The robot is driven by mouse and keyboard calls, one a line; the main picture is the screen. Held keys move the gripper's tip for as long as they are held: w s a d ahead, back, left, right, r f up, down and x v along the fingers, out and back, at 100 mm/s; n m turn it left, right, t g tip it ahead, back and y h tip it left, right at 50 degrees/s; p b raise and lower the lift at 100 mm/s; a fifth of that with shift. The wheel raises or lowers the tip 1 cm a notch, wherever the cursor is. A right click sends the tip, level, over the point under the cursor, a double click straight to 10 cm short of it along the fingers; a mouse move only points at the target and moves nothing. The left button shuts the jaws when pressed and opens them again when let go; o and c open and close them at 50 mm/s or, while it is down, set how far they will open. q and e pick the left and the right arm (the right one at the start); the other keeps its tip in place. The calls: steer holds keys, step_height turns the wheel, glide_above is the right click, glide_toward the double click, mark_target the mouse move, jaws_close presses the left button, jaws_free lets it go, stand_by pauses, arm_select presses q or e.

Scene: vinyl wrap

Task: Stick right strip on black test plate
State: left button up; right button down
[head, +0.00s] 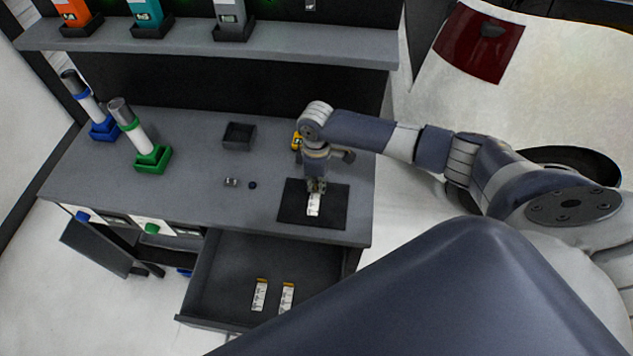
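The black test plate (291,211) lies flat on the grey workbench near its front right edge. A white strip (313,206) shows over the plate, directly below my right gripper (316,187). The gripper points down at the strip's far end. I cannot tell whether the strip touches the plate or whether the fingers are closed on it. Two more white strips with orange ends, a left one (260,295) and a right one (287,297), lie in the open drawer (215,278). My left gripper is not in view.
A small dark tray (239,136), a small grey block (231,182) and a dark round piece (253,185) sit on the bench. Rollers in green (152,158) and blue (104,128) stands are at the left. A yellow object (297,141) is partly hidden behind my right arm.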

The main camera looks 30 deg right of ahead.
steer(key=shift+s+f, duration=0.1)
steer(key=shift+f, duration=0.05)
steer(key=c, duration=1.7)
jaws_free()
step_height(320, 180, up, 12)
steer(key=shift+r, duration=0.1)
